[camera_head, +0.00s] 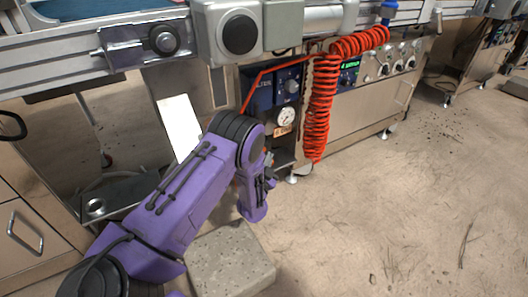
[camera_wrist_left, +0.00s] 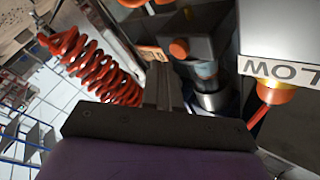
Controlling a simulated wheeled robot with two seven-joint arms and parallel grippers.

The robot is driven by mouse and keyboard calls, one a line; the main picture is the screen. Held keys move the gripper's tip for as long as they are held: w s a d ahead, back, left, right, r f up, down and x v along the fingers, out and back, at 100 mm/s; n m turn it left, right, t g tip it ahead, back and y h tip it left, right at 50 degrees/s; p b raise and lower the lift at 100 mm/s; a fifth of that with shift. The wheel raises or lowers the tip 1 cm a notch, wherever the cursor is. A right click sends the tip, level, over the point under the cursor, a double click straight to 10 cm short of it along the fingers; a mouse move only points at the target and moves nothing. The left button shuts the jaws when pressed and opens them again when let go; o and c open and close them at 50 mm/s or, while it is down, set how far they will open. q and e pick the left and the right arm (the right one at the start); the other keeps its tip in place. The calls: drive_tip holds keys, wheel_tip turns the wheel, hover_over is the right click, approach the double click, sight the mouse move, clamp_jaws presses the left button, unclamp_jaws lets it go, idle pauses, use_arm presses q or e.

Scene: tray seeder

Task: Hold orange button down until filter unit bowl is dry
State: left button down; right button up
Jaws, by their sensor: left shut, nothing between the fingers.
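My left gripper (camera_head: 268,172) is at the end of the purple arm, low in front of the blue filter panel (camera_head: 262,92). In the left wrist view its fingers (camera_wrist_left: 158,75) are shut with nothing between them. A rounded orange part (camera_wrist_left: 179,48), which looks like a button, lies just beyond the fingertips; I cannot tell whether they touch. A second orange part (camera_wrist_left: 275,93) sits at the edge of a white label plate (camera_wrist_left: 283,40) reading "LOW" upside down. A bluish and metal cylinder (camera_wrist_left: 207,80), perhaps the filter bowl, is between them. Any water inside cannot be made out.
A coiled red hose (camera_head: 318,110) hangs right of the filter panel and shows at left in the wrist view (camera_wrist_left: 100,70). A round gauge (camera_head: 286,116) is on the cabinet. A grey block (camera_head: 232,262) lies on the floor below my arm. The floor at right is clear.

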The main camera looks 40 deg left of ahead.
use_arm(q)
drive_tip(key=shift+a, duration=0.1)
idle(0.4)
drive_tip(key=shift+w+a, duration=0.2)
drive_tip(key=shift+a, duration=0.1)
drive_tip(key=shift+w+a, duration=0.15)
drive_tip(key=shift+a, duration=0.25)
idle(1.6)
idle(1.8)
drive_tip(key=shift+s+d, duration=0.35)
drive_tip(key=shift+d, duration=0.45)
drive_tip(key=d, duration=0.1)
drive_tip(key=s+d+p, duration=0.1)
drive_tip(key=d, duration=0.1)
drive_tip(key=s+d+p, duration=0.1)
drive_tip(key=shift+d, duration=0.3)
